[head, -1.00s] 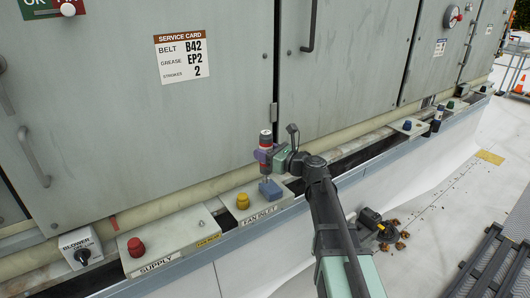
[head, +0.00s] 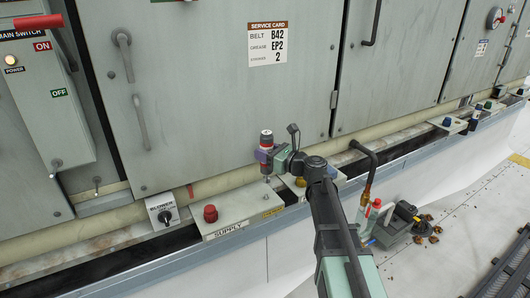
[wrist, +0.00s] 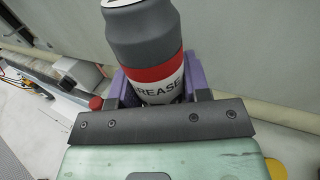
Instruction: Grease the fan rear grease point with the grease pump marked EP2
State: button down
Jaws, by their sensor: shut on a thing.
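My gripper (head: 264,156) is shut on a grease pump (head: 266,143), a grey cylinder with a red band and a thin nozzle pointing down. In the wrist view the pump (wrist: 145,45) sits between the purple fingers, and its white label reads "GREASE"; no EP2 mark shows on the visible side. In the head view the pump is held upright above the right end of the SUPPLY box (head: 238,212). I cannot tell whether the nozzle touches anything. No label naming a fan rear grease point is readable. The service card (head: 267,45) reads belt B42, grease EP2.
A red knob (head: 210,213) tops the SUPPLY box. A yellow knob (head: 301,182) is partly hidden behind my arm. The blower switch (head: 162,211) and main switch box (head: 55,105) are left.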

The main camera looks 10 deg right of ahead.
aim_at(265, 174)
jog(key=shift+f+b, duration=2.3)
jog(key=shift+f, duration=0.35)
jog(key=shift+f+b, duration=2.3)
jog(key=shift+r+p, duration=1.2)
jog(key=shift+f+b, duration=0.65)
